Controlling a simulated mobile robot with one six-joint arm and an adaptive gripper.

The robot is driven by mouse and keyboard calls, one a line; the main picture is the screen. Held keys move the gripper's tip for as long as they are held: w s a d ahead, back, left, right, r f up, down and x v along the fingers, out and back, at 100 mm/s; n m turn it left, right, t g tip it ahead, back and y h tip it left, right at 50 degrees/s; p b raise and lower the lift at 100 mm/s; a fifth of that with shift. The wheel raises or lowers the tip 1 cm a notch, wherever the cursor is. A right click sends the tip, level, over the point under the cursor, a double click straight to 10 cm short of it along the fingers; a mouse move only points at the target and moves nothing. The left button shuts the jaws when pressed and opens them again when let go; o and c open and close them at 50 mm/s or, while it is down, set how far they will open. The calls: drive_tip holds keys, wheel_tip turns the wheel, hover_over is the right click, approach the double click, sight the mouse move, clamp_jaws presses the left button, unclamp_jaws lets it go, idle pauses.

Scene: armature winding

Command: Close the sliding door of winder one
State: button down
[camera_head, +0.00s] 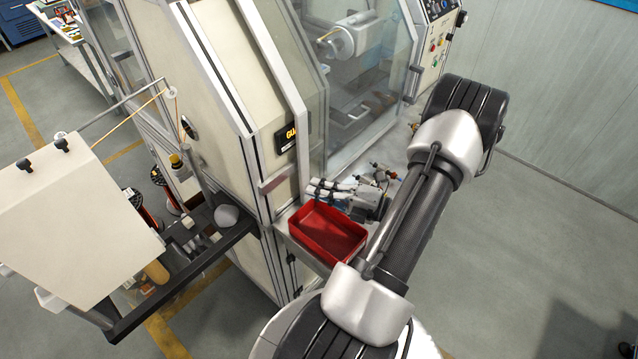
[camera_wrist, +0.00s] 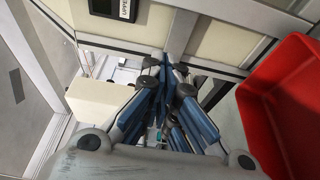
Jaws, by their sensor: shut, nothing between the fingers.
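The winder (camera_head: 235,100) is a tall cream machine with silver frame posts in the head view. A clear panel in a silver frame (camera_head: 365,75), which looks like its sliding door, stands at its right side, with a dark handle (camera_head: 414,85) on the right edge. I cannot tell how far open it is. My gripper (camera_head: 312,189) is beside the winder's lower front, above the red tray and apart from the handle. In the wrist view its blue-padded fingers (camera_wrist: 172,62) meet at the tips, shut and empty.
A red tray (camera_head: 328,231) sits on a ledge just below my gripper. A control panel (camera_head: 437,40) is at the upper right. A wire stand (camera_head: 75,215) is at the left. Open floor lies at the right.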

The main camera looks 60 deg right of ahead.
sight(302, 172)
drive_tip(key=w, duration=0.5)
drive_tip(key=w+a, duration=0.1)
drive_tip(key=w, duration=0.1)
drive_tip(key=shift+w, duration=0.35)
drive_tip(key=d, duration=0.1)
drive_tip(key=s+d, duration=0.1)
drive_tip(key=d, duration=0.1)
drive_tip(key=shift+s+d+p, duration=0.25)
drive_tip(key=shift+d+p, duration=0.05)
drive_tip(key=shift+d, duration=0.3)
drive_tip(key=shift+d, duration=0.1)
